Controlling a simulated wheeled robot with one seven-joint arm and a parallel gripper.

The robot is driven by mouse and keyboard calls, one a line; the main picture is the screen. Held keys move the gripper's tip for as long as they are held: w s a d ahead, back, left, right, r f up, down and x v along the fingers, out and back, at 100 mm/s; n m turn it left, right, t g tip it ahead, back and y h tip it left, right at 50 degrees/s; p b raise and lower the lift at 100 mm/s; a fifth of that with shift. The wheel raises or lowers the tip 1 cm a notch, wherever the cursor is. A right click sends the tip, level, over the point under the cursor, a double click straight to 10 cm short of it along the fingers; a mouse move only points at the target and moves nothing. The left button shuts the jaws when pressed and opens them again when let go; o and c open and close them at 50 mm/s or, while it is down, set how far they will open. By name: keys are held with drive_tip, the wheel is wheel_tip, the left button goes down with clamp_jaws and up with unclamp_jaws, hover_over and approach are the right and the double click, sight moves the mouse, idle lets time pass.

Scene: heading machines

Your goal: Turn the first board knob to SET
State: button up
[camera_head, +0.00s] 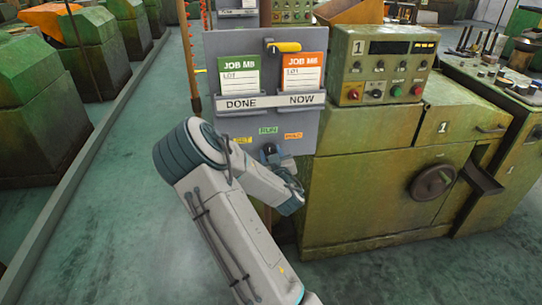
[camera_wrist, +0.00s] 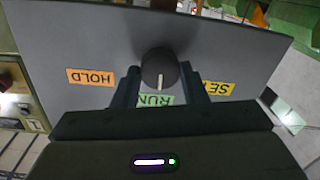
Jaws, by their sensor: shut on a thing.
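The first board knob (camera_wrist: 159,66) is a dark round knob with a white pointer line, seen in the wrist view. The line points to the green RUN label (camera_wrist: 155,100). The yellow SET label (camera_wrist: 217,88) is right of the knob there, and the orange HOLD label (camera_wrist: 90,77) is left. My gripper (camera_wrist: 158,80) has one finger on each side of the knob and is shut on it.
The board carries a green DONE card (camera_head: 239,75) and an orange NOW card (camera_head: 303,73) in a holder, with a yellow-handled item (camera_head: 286,47) above. Green machine 1 (camera_head: 385,185) stands close on the right. Open floor (camera_head: 140,230) lies left.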

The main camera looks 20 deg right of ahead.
drive_tip(key=n+b, duration=0.4)
drive_tip(key=n, duration=0.1)
drive_tip(key=shift+a+f+n, duration=0.1)
drive_tip(key=shift+n, duration=0.2)
drive_tip(key=n+b, duration=0.3)
drive_tip(key=n, duration=0.2)
drive_tip(key=shift+g, duration=0.4)
drive_tip(key=shift+a, duration=0.1)
drive_tip(key=o, duration=1)
